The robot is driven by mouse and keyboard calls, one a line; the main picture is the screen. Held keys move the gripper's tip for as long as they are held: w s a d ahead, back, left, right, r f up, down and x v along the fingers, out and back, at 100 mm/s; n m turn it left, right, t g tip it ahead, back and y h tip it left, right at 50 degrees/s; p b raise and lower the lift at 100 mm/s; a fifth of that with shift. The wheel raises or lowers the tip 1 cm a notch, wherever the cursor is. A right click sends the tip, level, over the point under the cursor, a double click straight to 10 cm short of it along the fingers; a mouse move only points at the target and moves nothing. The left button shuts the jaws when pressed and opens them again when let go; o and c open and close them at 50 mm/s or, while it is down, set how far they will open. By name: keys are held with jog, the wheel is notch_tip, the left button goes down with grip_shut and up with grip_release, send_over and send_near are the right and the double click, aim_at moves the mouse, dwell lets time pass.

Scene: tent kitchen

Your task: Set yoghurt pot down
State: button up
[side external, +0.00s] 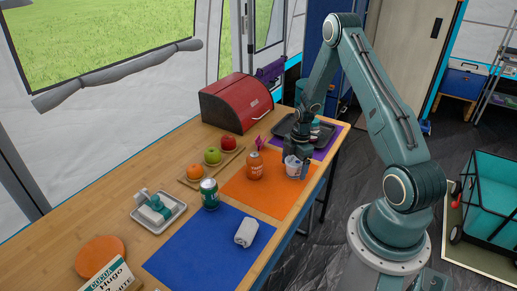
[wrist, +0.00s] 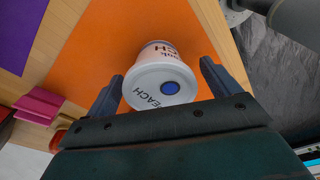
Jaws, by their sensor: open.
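The yoghurt pot (side external: 292,166) is white with a lid marked PEACH and a blue dot. It appears to stand upright at the right part of the orange mat (side external: 252,192), near the table's edge. In the wrist view the pot (wrist: 160,88) lies between the two dark fingers, with a gap at each side. My gripper (side external: 301,153) is open, low over the pot. The same gripper (wrist: 162,72) fills the lower part of the wrist view. The pot's far side is partly hidden.
An orange jar (side external: 254,166) stands left of the pot. A dark tray (side external: 284,127) lies behind on a purple mat (side external: 327,143). The blue mat's (side external: 200,250) centre is clear.

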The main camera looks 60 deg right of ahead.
aim_at(296, 160)
jog(key=r, duration=0.3)
jog(key=d+r, duration=0.1)
jog(key=r, duration=0.7)
jog(key=shift+s+d+r, duration=0.15)
jog(key=shift+s+r, duration=0.05)
jog(key=shift+s, duration=0.1)
jog(key=a+r+m+t+h, duration=0.2)
jog(key=a+r+m, duration=0.3)
jog(key=a+r, duration=1.2)
jog(key=s+a+r+m+t, duration=0.1)
jog(key=s+a+r+m, duration=0.2)
jog(key=s, duration=0.5)
jog(key=s+a+r+m+t, duration=0.2)
jog(key=s+a+r+m, duration=0.2)
jog(key=s+a+r, duration=0.2)
jog(key=shift+s+a+m+y, duration=0.3)
jog(key=shift+s+a+y, duration=0.1)
jog(key=shift+s+a, duration=0.55)
